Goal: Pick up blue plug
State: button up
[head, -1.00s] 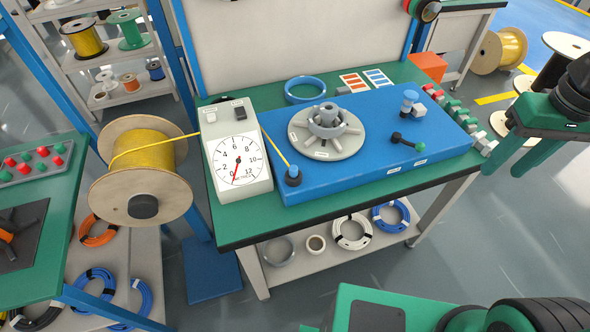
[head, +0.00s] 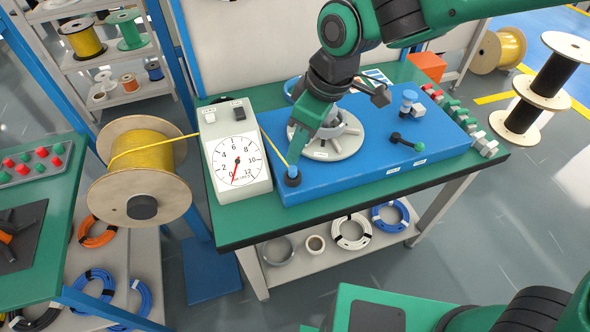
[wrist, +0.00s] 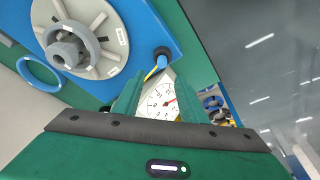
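The blue plug (head: 293,171) stands in a black round socket (head: 292,181) at the near left corner of the blue base. Yellow cable runs to it from behind the gauge box. In the wrist view the plug (wrist: 161,62) shows just beyond the fingertips, roughly centred between them. My gripper (head: 295,155) points down with its fingers close to the plug and partly in front of the cable. In the wrist view my gripper (wrist: 160,82) has two green fingers apart with nothing between them that I can see held. Whether a finger touches the plug, I cannot tell.
The gauge box (head: 236,152) stands left of the plug. A grey disc with a hub (head: 345,145) is close behind, under my arm. The yellow spool (head: 143,170) is left.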

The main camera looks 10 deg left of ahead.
aim_at(294, 167)
jog(key=x, duration=0.2)
jog(key=shift+f, duration=0.35)
jog(key=shift+d+x, duration=0.15)
jog(key=shift+x, duration=1.15)
jog(key=shift+d+x, duration=0.15)
jog(key=shift+x, duration=1.2)
jog(key=shift+s+f, duration=0.1)
jog(key=shift+s, duration=0.05)
grip_shut()
